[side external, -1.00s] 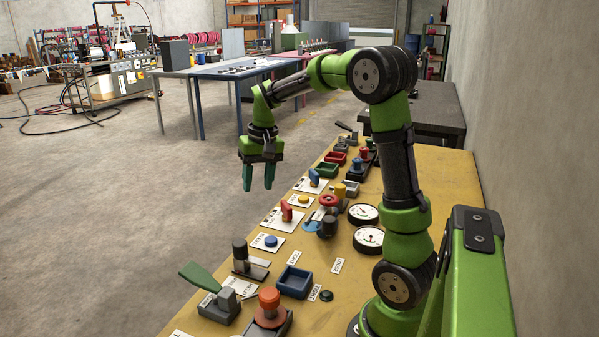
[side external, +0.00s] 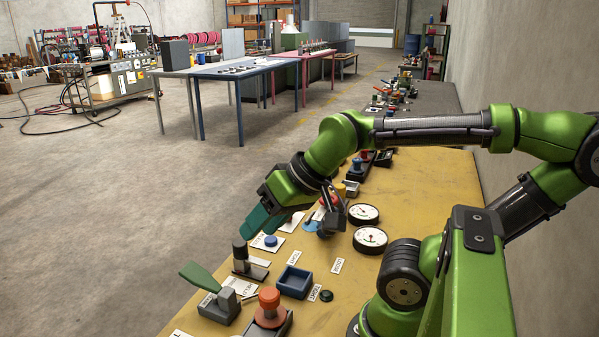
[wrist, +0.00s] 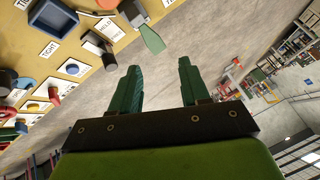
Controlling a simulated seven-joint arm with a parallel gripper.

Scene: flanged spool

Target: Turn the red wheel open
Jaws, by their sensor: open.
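The red wheel shows in the wrist view (wrist: 8,112), small and partly cut off at the left edge, on the yellow bench (side external: 400,200). My gripper (side external: 258,222) has teal fingers that point down and left over the bench's front edge, nearer the camera than the wheel. In the wrist view my gripper (wrist: 158,68) is open, with its fingers apart and nothing between them.
A black upright knob (side external: 240,252) stands close below my fingers. A green lever (side external: 203,277), an orange knob (side external: 269,301), a blue tray (side external: 294,281) and two gauges (side external: 370,239) are also on the bench. Open floor lies to the left.

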